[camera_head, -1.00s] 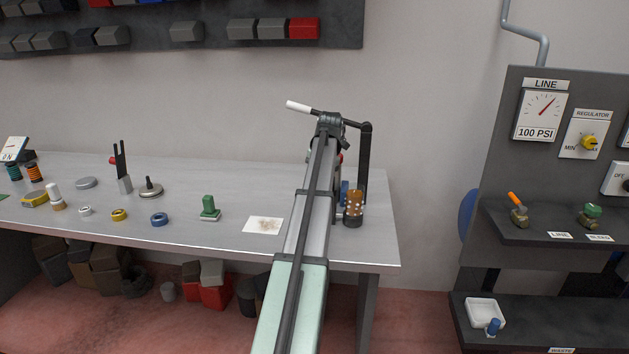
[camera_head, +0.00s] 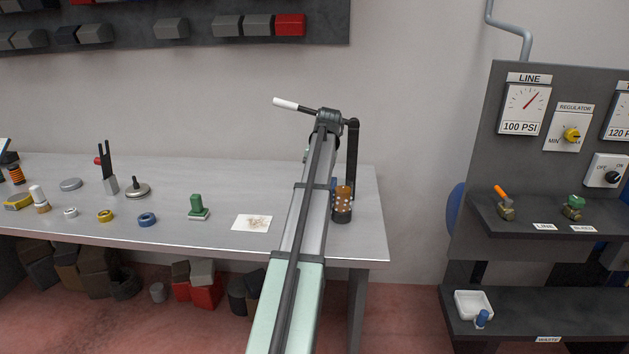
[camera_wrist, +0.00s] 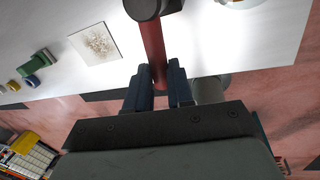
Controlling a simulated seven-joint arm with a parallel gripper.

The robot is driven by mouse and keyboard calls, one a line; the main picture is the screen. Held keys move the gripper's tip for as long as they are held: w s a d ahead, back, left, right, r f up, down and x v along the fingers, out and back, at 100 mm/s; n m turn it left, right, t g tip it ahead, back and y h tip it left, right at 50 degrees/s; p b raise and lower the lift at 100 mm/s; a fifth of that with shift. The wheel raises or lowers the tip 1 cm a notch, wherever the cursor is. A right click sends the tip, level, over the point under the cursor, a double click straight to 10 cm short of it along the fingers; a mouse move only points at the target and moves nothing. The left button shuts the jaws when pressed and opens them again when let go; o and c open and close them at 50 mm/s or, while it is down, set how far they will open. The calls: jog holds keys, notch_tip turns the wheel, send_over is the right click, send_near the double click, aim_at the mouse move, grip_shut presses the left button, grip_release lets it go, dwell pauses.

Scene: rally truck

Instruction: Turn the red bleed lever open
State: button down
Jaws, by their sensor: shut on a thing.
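In the wrist view, my gripper (camera_wrist: 159,76) has its two dark blue fingers on either side of the red bleed lever (camera_wrist: 152,45) and is shut on it. The lever runs from a dark round end (camera_wrist: 145,7) at the top of the picture down between the fingers. In the head view, my own arm reaches over the right part of the grey bench (camera_head: 240,245) and hides the lever and my gripper.
A black post (camera_head: 352,150) and a brown dotted cylinder (camera_head: 343,201) stand close right of my arm. A white-tipped bar (camera_head: 286,104) sticks out left above. A stained white card (camera_head: 252,223) and a green-handled block (camera_head: 197,206) lie left. A gauge panel (camera_head: 475,160) stands right.

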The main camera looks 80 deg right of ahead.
jog(key=c, duration=1)
grip_release()
notch_tip(320, 180, up, 14)
jog(key=s, duration=0.2)
jog(key=shift+s+a+f, duration=0.15)
jog(key=shift+s+f, duration=0.1)
jog(key=shift+s, duration=0.05)
jog(key=shift+c, duration=0.4)
